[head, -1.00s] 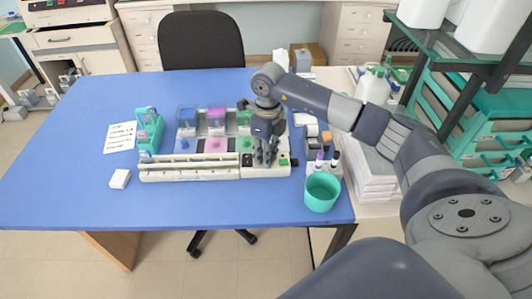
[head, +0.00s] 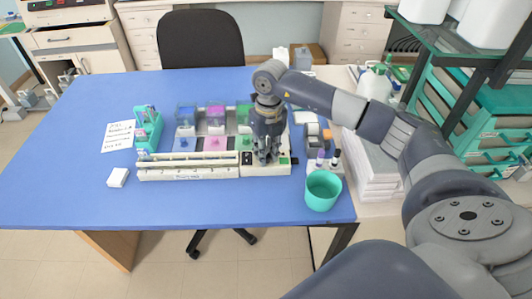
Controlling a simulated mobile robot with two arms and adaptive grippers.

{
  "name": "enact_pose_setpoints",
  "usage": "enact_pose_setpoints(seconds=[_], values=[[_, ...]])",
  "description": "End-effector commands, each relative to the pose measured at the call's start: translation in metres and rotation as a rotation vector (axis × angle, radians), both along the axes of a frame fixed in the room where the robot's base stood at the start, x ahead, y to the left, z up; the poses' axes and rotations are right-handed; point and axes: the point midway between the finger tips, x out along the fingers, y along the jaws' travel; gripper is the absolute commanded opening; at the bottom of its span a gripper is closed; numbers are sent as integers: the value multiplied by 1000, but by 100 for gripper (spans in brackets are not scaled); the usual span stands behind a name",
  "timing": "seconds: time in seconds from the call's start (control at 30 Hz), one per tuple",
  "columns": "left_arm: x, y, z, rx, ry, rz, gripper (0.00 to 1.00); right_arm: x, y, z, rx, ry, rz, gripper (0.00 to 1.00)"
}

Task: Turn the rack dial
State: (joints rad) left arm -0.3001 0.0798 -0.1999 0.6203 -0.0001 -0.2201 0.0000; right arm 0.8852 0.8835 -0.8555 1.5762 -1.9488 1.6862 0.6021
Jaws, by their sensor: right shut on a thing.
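A long white staining rack (head: 190,174) lies along the front of the blue table. Its control block (head: 262,171) is at its right end, with a green button (head: 283,160) on it. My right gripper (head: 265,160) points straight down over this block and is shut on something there. The dial itself is hidden by the fingers, so I cannot see how it is turned. My left gripper is not in view.
Jars with blue (head: 187,116), pink (head: 215,117) and green (head: 245,115) contents stand behind the rack. A teal slide holder (head: 148,130) and a paper note (head: 118,135) are at left. A teal cup (head: 322,190) stands at the front right.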

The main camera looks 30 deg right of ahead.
Motion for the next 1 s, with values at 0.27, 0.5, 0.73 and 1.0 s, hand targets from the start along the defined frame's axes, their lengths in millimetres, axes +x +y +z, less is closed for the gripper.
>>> enact_pose_setpoints(seconds=[0.27, 0.5, 0.73, 1.0], values=[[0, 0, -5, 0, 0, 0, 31, 0, 0, 0, -1, -3, -207, 0], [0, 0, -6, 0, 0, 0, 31, 0, 0, 1, -1, -3, -318, 0], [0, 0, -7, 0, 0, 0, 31, 0, 0, 1, -1, -3, -365, 0], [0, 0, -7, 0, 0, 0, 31, 0, 0, 1, -1, -4, -371, 0]])
